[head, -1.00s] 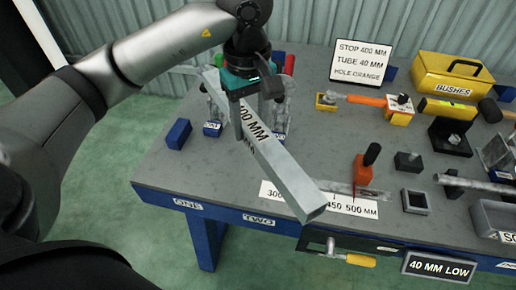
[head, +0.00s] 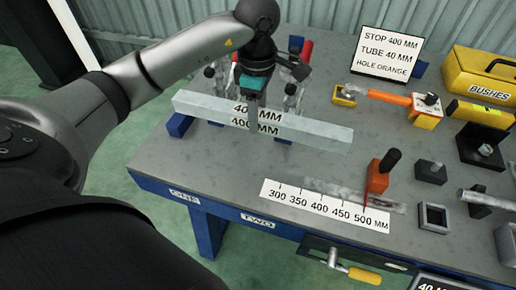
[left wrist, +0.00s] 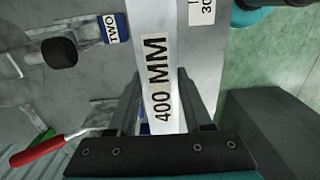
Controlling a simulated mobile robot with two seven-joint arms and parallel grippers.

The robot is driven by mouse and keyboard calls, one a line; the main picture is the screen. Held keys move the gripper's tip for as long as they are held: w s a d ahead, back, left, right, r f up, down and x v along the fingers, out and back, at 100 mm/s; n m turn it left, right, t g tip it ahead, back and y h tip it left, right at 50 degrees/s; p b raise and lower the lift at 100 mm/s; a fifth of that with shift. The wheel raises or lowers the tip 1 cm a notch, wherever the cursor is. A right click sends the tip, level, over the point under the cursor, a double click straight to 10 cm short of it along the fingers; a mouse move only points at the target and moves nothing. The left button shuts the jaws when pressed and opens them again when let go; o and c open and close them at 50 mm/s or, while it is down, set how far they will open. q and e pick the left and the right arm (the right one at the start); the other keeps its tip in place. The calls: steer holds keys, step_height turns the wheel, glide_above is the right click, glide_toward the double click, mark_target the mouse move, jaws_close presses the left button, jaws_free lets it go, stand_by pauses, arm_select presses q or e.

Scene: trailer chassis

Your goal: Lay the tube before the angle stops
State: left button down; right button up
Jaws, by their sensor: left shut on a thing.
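My left gripper (head: 254,122) is shut on a pale grey square tube (head: 312,132) marked 400 MM, gripping it near the middle. The tube lies across the picture, its right end slightly lower; I cannot tell whether it touches the bench. In the left wrist view the tube (left wrist: 165,75) runs between the fingers (left wrist: 160,105). A blue block (head: 180,125) shows by its left end, and a blue piece marked TWO (left wrist: 115,28) stands beside it in the left wrist view. I cannot tell for sure which parts are the angle stops. My right gripper is out of view.
Clamps with red handles (head: 305,50) stand behind the tube. In front are a scale (head: 300,200) of 300 to 500 mm and an orange stop block (head: 378,176). A sign (head: 385,54) reads STOP 400 MM, TUBE 40 MM, HOLE ORANGE. A yellow box (head: 480,75) stands right.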

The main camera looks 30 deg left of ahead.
arm_select(q)
steer(key=b, duration=0.1)
glide_above(258, 155)
step_height(258, 155, down, 6)
steer(key=shift+s+f, duration=0.1)
steer(key=shift+f, duration=0.85)
step_height(258, 155, down, 2)
steer(key=shift+f+b, duration=0.25)
steer(key=shift+b, duration=0.15)
steer(key=shift+f, duration=0.5)
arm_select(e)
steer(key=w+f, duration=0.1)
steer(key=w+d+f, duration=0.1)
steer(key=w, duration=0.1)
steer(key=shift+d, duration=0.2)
arm_select(q)
steer(key=shift+f, duration=0.1)
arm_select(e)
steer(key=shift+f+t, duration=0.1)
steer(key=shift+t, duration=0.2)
